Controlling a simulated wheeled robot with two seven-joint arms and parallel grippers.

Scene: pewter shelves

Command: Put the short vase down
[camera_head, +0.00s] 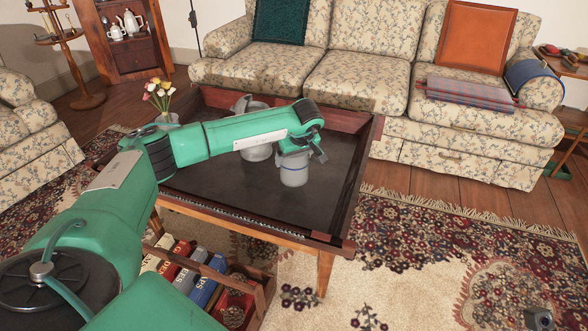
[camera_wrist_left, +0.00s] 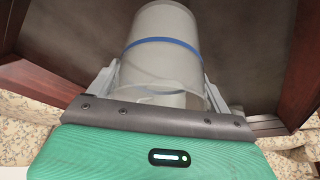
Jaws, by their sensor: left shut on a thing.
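The short vase (camera_head: 294,173) is pale grey and roughly cylindrical, with a blue band that shows in the left wrist view (camera_wrist_left: 160,42). My left gripper (camera_head: 296,153) is shut on it, with a finger on each side in the left wrist view (camera_wrist_left: 158,88). The vase is upright over the dark table top (camera_head: 225,188). I cannot tell whether its base touches the surface. My forearm hides part of the table behind it.
A grey vessel (camera_head: 257,152) stands left of the vase, partly behind my arm. Flowers in a vase (camera_head: 160,95) stand at the table's left. A raised wooden rim (camera_head: 362,165) borders the table. The dark top is clear in front and to the right.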

